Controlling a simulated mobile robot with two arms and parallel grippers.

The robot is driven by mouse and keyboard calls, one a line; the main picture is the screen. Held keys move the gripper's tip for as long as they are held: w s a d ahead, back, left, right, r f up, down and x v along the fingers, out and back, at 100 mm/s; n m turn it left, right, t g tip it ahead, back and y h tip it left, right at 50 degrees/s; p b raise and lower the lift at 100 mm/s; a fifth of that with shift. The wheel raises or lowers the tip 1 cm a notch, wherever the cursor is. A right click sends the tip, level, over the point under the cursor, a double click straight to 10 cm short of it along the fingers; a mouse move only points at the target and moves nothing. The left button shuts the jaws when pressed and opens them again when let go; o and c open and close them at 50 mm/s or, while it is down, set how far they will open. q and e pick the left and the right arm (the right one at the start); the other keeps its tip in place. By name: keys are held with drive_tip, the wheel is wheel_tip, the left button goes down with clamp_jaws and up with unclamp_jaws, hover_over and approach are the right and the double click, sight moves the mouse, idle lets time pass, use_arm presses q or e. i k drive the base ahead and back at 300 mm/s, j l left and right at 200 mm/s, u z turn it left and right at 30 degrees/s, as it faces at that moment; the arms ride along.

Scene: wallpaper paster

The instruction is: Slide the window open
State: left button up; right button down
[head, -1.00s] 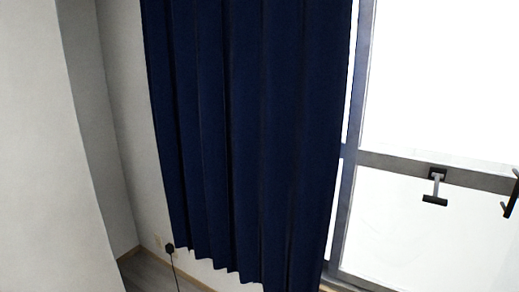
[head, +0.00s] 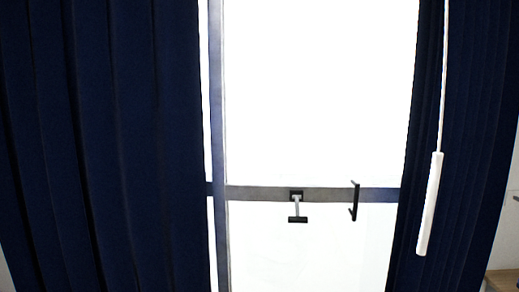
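The window (head: 310,90) stands between two dark blue curtains in the head view, with bright white glass above and below a grey horizontal rail (head: 255,193). A T-shaped handle (head: 297,207) with a dark mount and dark lower bar sits near the middle of the rail. A black bracket-like handle (head: 355,201) stands upright to its right, crossing the rail. A grey vertical frame post (head: 218,120) runs along the left side of the glass. Neither of my grippers is in view.
A wide dark blue curtain (head: 105,140) covers the left side. Another dark blue curtain (head: 480,110) hangs at the right. A white rod (head: 430,204) on a thin cord hangs in front of it. A wooden surface (head: 502,280) shows at the lower right corner.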

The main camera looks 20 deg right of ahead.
sight(356, 194)
drive_tip(key=z, duration=1.25)
